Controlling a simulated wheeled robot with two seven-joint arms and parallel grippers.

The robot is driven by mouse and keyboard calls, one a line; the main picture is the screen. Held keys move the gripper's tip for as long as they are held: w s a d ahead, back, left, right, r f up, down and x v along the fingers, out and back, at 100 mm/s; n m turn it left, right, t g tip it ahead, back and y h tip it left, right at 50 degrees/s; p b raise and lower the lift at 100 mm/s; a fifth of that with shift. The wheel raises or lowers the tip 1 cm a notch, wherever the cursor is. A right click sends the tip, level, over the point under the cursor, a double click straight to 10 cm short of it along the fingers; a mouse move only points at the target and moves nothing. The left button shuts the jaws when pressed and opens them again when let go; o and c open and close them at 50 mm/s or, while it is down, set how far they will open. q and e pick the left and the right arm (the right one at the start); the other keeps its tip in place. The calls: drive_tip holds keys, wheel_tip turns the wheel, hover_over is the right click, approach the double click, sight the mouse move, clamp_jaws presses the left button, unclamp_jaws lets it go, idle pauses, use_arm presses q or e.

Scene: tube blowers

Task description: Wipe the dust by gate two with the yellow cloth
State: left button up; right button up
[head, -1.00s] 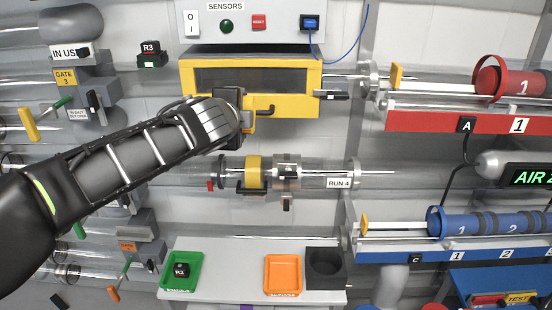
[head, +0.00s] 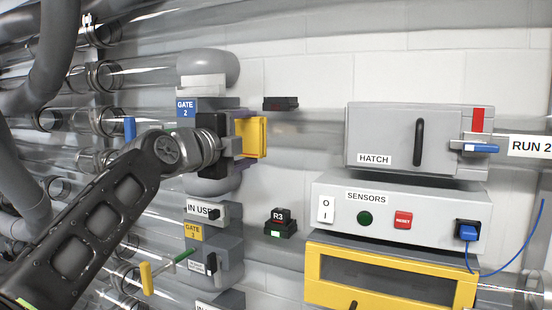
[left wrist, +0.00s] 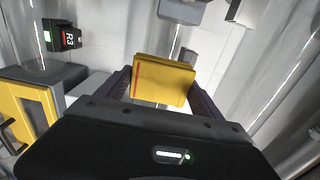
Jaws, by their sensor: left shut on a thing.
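The yellow cloth (head: 252,137) is a folded pad with a thin red line along it. My left gripper (head: 240,140) is shut on it and holds it upright beside gate two. It also shows between the two fingers in the left wrist view (left wrist: 163,80). The gate two housing (head: 212,105) is grey with a blue "GATE 2" label (head: 186,109); my gripper hides much of it. I cannot make out any dust, and I cannot tell whether the cloth touches the housing. My right gripper is not in view.
A black R3 block (head: 280,221) is on the wall right of the gate 3 unit (head: 214,255). The grey hatch (head: 385,137) and sensors panel (head: 335,213) stand further right above a yellow-framed box (head: 318,290). Clear tubes run along the left.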

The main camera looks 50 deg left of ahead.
sight(271, 131)
use_arm(q)
drive_tip(key=shift+s+a+r, duration=0.15)
drive_tip(key=shift+r, duration=0.05)
drive_tip(key=shift+s+r, duration=0.1)
drive_tip(key=shift+s, duration=0.25)
drive_tip(key=shift+w, duration=0.35)
drive_tip(key=shift+w+p, duration=0.35)
drive_tip(key=p+x, duration=0.1)
drive_tip(key=x, duration=0.3)
drive_tip(key=shift+p, duration=0.4)
drive_tip(key=shift+w+a, duration=0.2)
drive_tip(key=shift+w, duration=0.2)
drive_tip(key=shift+x, duration=0.9)
drive_tip(key=shift+d, duration=0.1)
